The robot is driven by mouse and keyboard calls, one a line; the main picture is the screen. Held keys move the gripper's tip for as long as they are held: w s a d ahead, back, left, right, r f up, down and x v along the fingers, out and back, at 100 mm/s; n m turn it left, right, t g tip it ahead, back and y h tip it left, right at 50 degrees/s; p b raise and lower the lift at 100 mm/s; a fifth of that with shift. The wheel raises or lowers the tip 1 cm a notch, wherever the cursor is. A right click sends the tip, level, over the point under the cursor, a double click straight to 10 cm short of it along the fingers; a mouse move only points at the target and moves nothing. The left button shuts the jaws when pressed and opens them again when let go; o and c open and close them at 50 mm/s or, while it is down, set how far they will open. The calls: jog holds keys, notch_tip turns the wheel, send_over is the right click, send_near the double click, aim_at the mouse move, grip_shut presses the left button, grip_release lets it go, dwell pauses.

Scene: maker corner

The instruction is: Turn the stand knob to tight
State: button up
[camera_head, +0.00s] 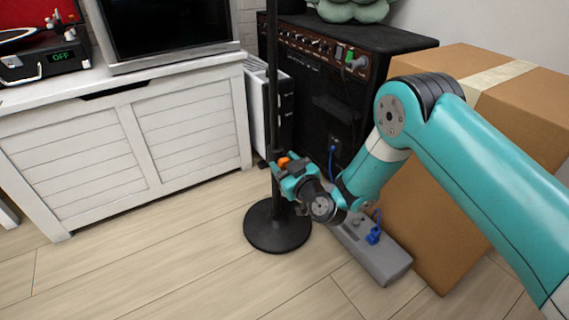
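The stand is a thin black upright pole (272,90) on a round black base (278,228) on the floor. A small orange knob (284,161) shows on the pole at about the height of my gripper. My gripper (281,166) is at the pole, with its fingers around or right beside the knob. The fingers and wrist hide much of the knob, and I cannot tell whether they touch it or how far apart they are. No tight or loose marking is readable.
A white cabinet (90,160) stands at the left with a turntable (40,55) and a screen (165,25) on it. A black amplifier (400,42) and a cardboard box (440,220) stand at the right. A grey power strip (385,264) with blue plugs lies beside the base.

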jog(key=c, duration=0.5)
jog(key=shift+d, duration=0.1)
